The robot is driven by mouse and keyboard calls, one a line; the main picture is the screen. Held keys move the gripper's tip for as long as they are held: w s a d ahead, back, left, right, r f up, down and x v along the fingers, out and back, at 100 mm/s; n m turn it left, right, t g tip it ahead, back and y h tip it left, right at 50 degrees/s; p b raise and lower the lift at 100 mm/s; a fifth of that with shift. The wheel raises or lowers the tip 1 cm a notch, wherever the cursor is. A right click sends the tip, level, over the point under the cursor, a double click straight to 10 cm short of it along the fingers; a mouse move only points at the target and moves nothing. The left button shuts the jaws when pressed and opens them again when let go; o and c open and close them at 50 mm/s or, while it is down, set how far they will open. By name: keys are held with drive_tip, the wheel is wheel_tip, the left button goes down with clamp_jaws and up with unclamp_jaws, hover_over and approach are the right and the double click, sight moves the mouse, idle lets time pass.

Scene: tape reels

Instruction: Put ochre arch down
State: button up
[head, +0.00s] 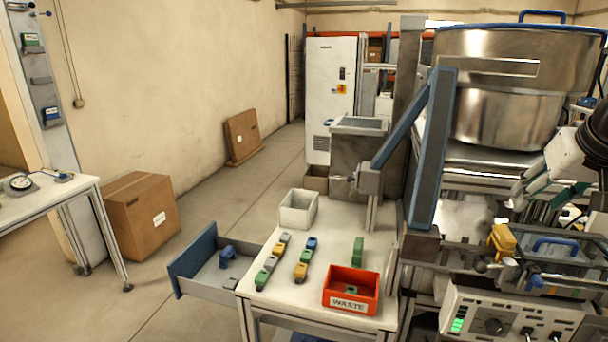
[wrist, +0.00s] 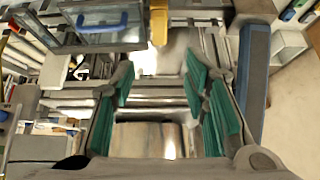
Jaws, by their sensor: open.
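The ochre arch (head: 502,240) stands on the machine's ledge at the right of the head view, left of a blue handle. In the wrist view the ochre piece (wrist: 158,24) shows at the top middle, cut by the frame edge, beyond my fingertips. My gripper (head: 537,192) has green finger pads and is above and to the right of the arch in the head view. In the wrist view my gripper (wrist: 158,82) is open, with a wide empty gap between the pads. The arch and the fingers look apart. What lies under the arch is hard to make out.
A blue handle (head: 555,243) is close to the arch. A control box (head: 510,318) is below. The white table (head: 310,308) holds a red waste bin (head: 350,290), a white box (head: 297,208) and several small blocks. A large steel drum (head: 512,95) stands behind.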

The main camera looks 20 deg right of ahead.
drive_tip(key=w+a+f+n+y, duration=0.1)
drive_tip(key=a+n+y, duration=0.25)
drive_tip(key=a, duration=1.55)
drive_tip(key=s+a+f+n, duration=0.1)
drive_tip(key=s+a+f, duration=0.1)
drive_tip(key=a, duration=0.3)
drive_tip(key=s+a+f+n, duration=0.2)
drive_tip(key=s+a, duration=0.2)
drive_tip(key=a, duration=0.2)
drive_tip(key=shift+s+a+f+g, duration=0.25)
drive_tip(key=shift+a+g, duration=0.05)
